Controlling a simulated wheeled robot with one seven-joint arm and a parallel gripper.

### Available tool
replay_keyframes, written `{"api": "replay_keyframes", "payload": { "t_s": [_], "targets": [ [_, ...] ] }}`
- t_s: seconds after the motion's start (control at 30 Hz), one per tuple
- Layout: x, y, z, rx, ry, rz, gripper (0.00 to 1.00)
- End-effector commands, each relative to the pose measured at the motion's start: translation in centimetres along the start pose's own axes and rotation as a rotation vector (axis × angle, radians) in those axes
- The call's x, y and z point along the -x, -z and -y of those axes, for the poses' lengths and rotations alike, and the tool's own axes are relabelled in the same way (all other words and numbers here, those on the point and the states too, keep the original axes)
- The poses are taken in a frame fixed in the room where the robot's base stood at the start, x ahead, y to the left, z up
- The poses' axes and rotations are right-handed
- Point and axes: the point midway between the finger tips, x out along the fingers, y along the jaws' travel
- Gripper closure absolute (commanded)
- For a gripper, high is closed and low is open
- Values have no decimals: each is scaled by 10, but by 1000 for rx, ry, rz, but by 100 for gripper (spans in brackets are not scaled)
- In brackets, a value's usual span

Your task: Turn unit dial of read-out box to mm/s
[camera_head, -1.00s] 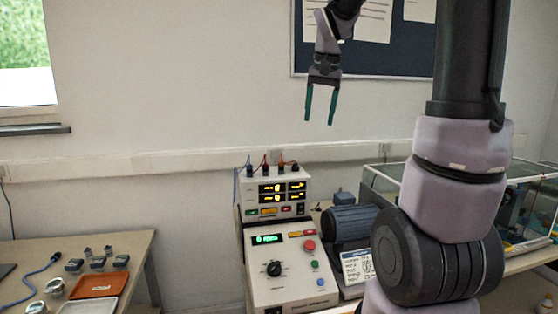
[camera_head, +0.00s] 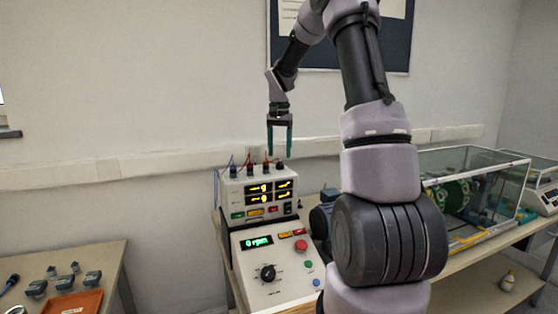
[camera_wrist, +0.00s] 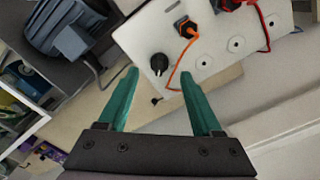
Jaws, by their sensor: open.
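The read-out box (camera_head: 232,197) is white with lit yellow displays and stands behind the sloped control box. Its top also shows in the wrist view (camera_wrist: 205,65). A small black dial (camera_wrist: 159,63) sits on that top, beside an orange plug; in the head view it is at the right end of the row (camera_head: 279,165). Its unit markings are too small to read. My gripper (camera_head: 279,152) points down, open and empty, just above the dial. In the wrist view the teal fingers (camera_wrist: 159,74) lie on either side of the dial; contact is not visible.
Orange (camera_wrist: 184,28) and red plugs with cables stand close beside the dial. The control box (camera_head: 288,292) in front has its own black knob (camera_head: 267,273) and reads 0 rpm. A grey motor (camera_wrist: 68,25) stands nearby. A glass-sided case (camera_head: 480,195) is at right.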

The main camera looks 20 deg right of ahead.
Motion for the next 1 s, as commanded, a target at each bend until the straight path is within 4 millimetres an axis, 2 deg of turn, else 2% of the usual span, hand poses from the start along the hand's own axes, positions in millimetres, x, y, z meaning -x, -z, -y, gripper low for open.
{"api": "replay_keyframes", "payload": {
  "t_s": [0.1, 0.23, 0.6, 0.77, 0.8, 1.0],
  "targets": [
    [-19, 0, 0, 0, -1, 2, 34],
    [-31, 0, 0, 1, 0, 1, 34],
    [-37, 0, 0, 0, 0, 0, 34],
    [-37, 0, 0, 0, 0, 0, 95],
    [-36, 0, 0, 0, 1, 0, 100],
    [-36, 0, 0, 7, 0, 0, 100]
  ]
}}
